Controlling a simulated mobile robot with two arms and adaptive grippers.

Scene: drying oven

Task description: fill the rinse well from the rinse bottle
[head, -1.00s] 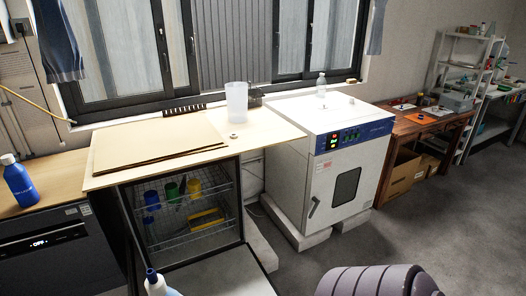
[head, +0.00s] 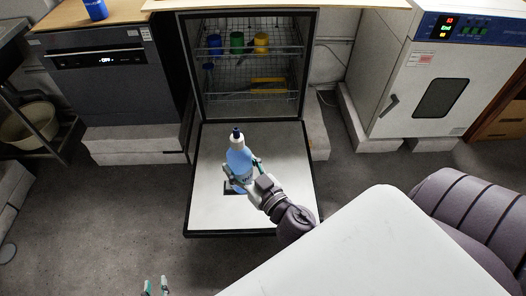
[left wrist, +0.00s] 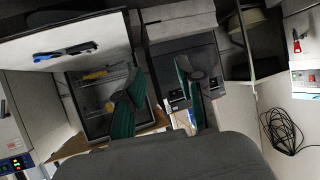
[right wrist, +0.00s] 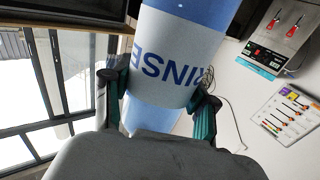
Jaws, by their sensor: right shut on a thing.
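The rinse bottle (head: 240,160), light blue with a white neck and dark cap, is in my right gripper (head: 243,175), cap up in the head view, in front of the open door panel (head: 275,200). Its "RINSE" label shows close up in the right wrist view (right wrist: 175,60), between the fingers. A small dark patch (head: 232,187) on the panel, partly hidden by bottle and gripper, may be the rinse well; the left wrist view shows a dark fitting with blue (left wrist: 66,50) there. My left gripper (head: 156,287) is open and empty at the head view's bottom edge.
The open cabinet (head: 250,110) holds wire racks with coloured cups. A dark appliance (head: 110,65) stands left, a white oven (head: 440,85) right. My white body surface fills the lower right. The floor left of the panel is clear.

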